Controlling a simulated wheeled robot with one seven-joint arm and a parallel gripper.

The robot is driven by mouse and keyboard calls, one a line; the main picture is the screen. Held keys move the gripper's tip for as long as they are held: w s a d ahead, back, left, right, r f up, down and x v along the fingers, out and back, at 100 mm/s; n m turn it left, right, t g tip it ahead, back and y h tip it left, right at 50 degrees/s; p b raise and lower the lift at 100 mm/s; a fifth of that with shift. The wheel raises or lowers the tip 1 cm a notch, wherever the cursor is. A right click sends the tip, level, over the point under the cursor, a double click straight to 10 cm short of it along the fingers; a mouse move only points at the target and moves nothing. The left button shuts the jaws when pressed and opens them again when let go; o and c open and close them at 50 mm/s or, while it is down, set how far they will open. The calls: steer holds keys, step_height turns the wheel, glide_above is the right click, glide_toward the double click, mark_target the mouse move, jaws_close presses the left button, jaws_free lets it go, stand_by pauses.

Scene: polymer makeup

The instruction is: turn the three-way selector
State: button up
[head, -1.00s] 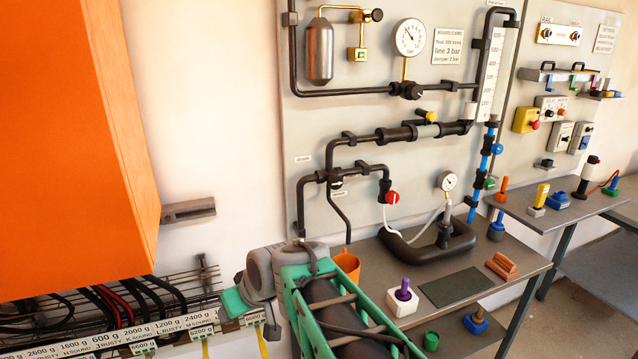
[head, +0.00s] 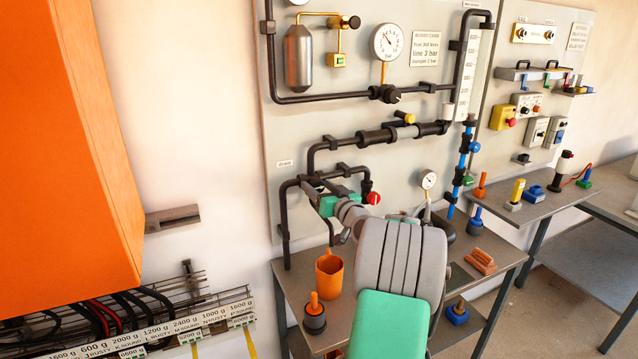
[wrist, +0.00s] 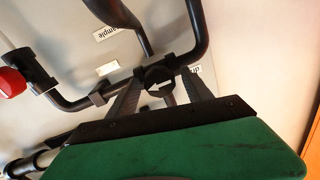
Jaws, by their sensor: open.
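The three-way selector appears as a round dark knob with a pale mark (wrist: 158,79) at the pipe junction, in the wrist view. My gripper (wrist: 162,73) is open, with one finger on each side of the knob in that view. Whether the fingers touch it or are still short of it, I cannot tell. In the head view my gripper (head: 313,192) is at the pipe junction on the wall panel, and my wrist and arm hide the selector there.
A red knob (head: 373,198) is on the pipe to the right. An orange cup (head: 329,274) stands on the bench below. An orange cabinet (head: 60,150) fills the left.

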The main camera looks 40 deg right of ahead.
steer(key=shift+w, duration=0.1)
jaws_close()
stand_by(0.6)
steer(key=shift+m+b, duration=0.3)
steer(key=shift+b, duration=0.1)
steer(key=m+b, duration=0.2)
steer(key=shift+f+m, duration=0.15)
steer(key=shift+m, duration=0.15)
steer(key=m+b, duration=0.1)
steer(key=m, duration=0.4)
steer(key=shift+m+t+h+b, duration=0.3)
steer(key=shift+t+b, duration=0.05)
steer(key=shift+t, duration=0.05)
steer(key=m, duration=0.5)
steer(key=shift+r+h+p, duration=0.3)
steer(key=shift+m+h+p, duration=0.3)
steer(key=shift+m+p, duration=0.55)
steer(key=shift+m, duration=1.65)
steer(key=shift+d, duration=0.1)
